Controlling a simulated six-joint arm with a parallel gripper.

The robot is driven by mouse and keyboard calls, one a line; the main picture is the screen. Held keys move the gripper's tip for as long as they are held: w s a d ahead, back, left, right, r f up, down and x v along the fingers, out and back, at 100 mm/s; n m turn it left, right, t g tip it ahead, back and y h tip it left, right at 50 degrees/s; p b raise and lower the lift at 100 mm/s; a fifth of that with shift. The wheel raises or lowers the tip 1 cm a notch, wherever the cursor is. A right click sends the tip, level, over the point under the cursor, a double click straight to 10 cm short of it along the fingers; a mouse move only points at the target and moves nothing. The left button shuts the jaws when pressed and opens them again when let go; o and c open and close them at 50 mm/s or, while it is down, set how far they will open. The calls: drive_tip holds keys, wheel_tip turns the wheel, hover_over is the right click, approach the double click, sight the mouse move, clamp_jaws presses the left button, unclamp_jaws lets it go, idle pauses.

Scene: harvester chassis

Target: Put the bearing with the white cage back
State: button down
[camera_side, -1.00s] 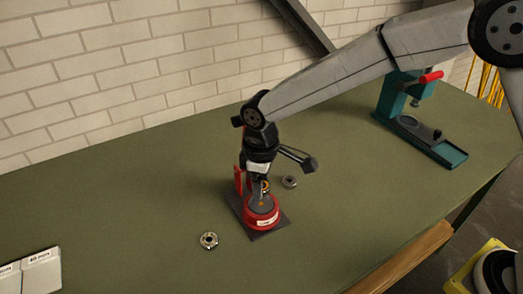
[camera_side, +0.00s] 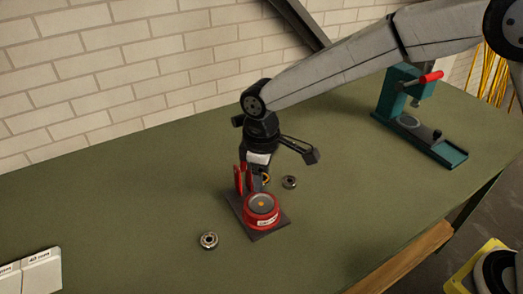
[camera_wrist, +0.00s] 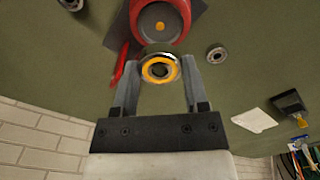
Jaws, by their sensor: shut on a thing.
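My gripper (camera_side: 256,186) is shut on a bearing (camera_wrist: 159,69) with a yellow-orange cage, seen between the fingertips in the wrist view; the side view shows only a sliver of it. The held bearing is just behind a red round fixture (camera_side: 262,212) with a grey top and an orange centre. That fixture (camera_wrist: 177,35) is beyond the held bearing in the wrist view. One loose bearing (camera_side: 208,240) lies left of the fixture, another (camera_side: 289,182) to its right and behind. Their cage colours are too small to tell. A bearing (camera_wrist: 217,54) also shows in the wrist view.
The fixture stands on a dark square plate (camera_side: 270,232), with a red upright part (camera_side: 239,180) beside my gripper. A teal press (camera_side: 448,152) stands at the right. White labelled boxes (camera_side: 40,272) lie at the front left.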

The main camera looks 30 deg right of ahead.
drive_tip(key=shift+s+d+r, duration=0.25)
drive_tip(key=shift+s+d, duration=0.2)
drive_tip(key=shift+d, duration=0.15)
drive_tip(key=s+d, duration=1.5)
drive_tip(key=s, duration=0.3)
drive_tip(key=shift+r, duration=0.35)
drive_tip(key=shift+w, duration=0.1)
drive_tip(key=w+f, duration=0.2)
drive_tip(key=w, duration=0.2)
drive_tip(key=w+a+f, duration=0.1)
drive_tip(key=w+f, duration=0.2)
drive_tip(key=w, duration=0.1)
drive_tip(key=w+a+f, duration=0.1)
drive_tip(key=w+f, duration=0.2)
drive_tip(key=w, duration=0.1)
drive_tip(key=shift+w+a+f, duration=0.1)
drive_tip(key=shift+a+f, duration=0.1)
drive_tip(key=shift+a, duration=0.05)
drive_tip(key=shift+w+a+f, duration=0.15)
drive_tip(key=shift+w+f, duration=0.35)
